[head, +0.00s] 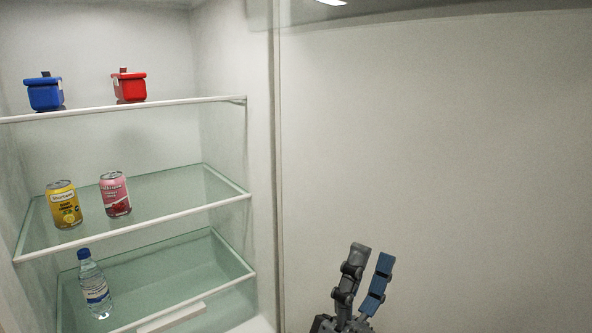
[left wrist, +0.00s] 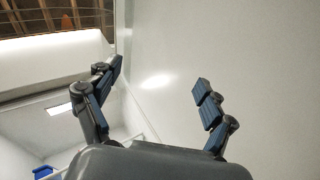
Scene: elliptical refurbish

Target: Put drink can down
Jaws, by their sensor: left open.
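A yellow drink can (head: 64,204) and a pink drink can (head: 115,194) stand upright, side by side and apart, on the middle glass shelf (head: 165,199) of a fridge. My left gripper (head: 372,252) is in front of the plain pale panel to the right of the shelves, with its fingers pointing up. Its fingers are apart, and nothing is between them in the left wrist view (left wrist: 158,75). It is well away from both cans. My right gripper does not show in either view.
A blue pot (head: 45,94) and a red pot (head: 129,87) stand on the top shelf (head: 190,103). A water bottle (head: 94,287) stands at the left of the lower compartment. The right part of the middle shelf is clear. A side wall (head: 262,150) borders the shelves.

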